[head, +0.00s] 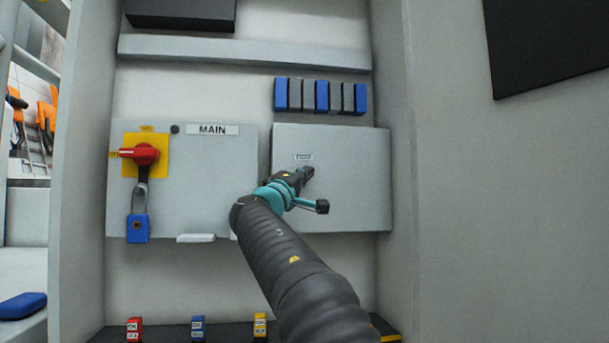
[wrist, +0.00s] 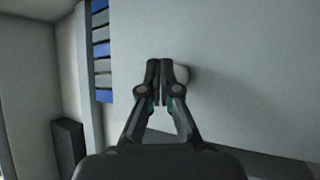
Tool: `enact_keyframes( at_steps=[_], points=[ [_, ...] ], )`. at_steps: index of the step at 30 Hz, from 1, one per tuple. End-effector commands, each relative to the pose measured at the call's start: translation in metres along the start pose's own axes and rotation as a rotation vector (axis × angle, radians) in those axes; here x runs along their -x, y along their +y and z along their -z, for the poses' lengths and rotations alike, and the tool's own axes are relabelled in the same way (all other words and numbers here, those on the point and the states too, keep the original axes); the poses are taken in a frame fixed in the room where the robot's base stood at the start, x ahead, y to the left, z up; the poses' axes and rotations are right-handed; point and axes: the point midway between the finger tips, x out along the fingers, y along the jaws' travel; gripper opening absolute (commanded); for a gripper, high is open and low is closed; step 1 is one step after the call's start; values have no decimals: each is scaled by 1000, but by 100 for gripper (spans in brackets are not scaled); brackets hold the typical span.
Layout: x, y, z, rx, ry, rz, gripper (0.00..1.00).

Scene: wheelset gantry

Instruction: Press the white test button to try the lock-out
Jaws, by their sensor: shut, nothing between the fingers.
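My gripper (head: 307,172) is shut and empty, its fingertips at the face of the right grey box (head: 350,200), just below a small label that seems to read TEST (head: 303,157). In the wrist view my gripper (wrist: 160,66) has its fingers together. A pale round shape, likely the white test button (wrist: 183,74), shows just right of the fingertips, partly hidden; I cannot tell whether they touch it. In the head view my gripper hides the button. On the MAIN box (head: 212,180), a red switch handle (head: 140,154) lies level on a yellow plate, with a blue padlock (head: 138,228) hanging from it.
Blue and grey blocks (head: 321,96) sit in a row above the right box. Red, blue and yellow tags (head: 197,327) stand on a dark ledge below. Cabinet side walls (head: 410,190) close in both sides. A blue object (head: 22,305) lies at far left.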

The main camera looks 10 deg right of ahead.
Motion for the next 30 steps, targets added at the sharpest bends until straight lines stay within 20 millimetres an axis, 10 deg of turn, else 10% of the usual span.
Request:
enact_keyframes(
  at_steps=[30],
  points=[
    [-7,-5,5,0,0,0,0]
  ],
)
